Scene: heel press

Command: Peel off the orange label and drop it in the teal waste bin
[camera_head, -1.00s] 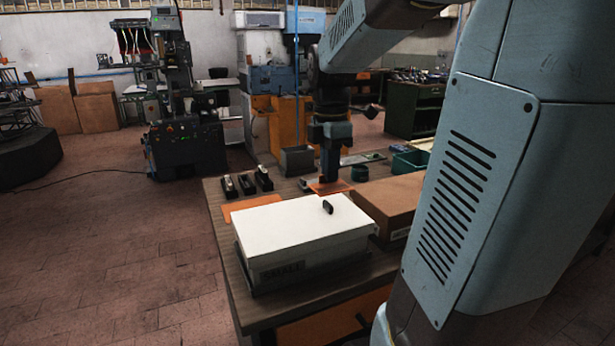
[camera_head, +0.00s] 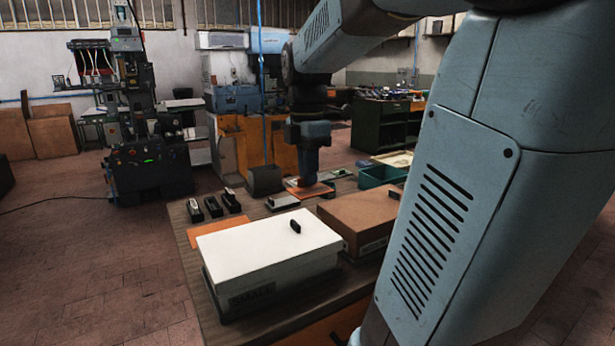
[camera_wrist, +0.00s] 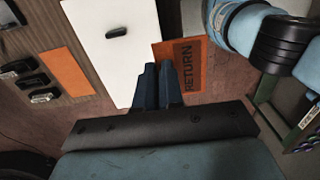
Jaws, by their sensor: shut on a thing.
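My gripper (camera_head: 308,182) is shut on the orange label (camera_head: 312,191), behind the white box and near the cardboard box. In the wrist view the fingers (camera_wrist: 156,88) are close together at the left edge of the label (camera_wrist: 172,54), which reads RETURN. The label looks flat and clear of the white box. Whether it is touching anything below cannot be told. A teal open bin (camera_head: 382,176) stands on the table to the right of my gripper. Its inside is mostly hidden.
A white-lidded box (camera_head: 268,245) with a dark knob and a cardboard box (camera_head: 358,215) fill the table front. An orange sheet (camera_head: 216,232) lies at left, beside several small black items (camera_head: 214,206). A dark grey container (camera_head: 265,180) stands at the back.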

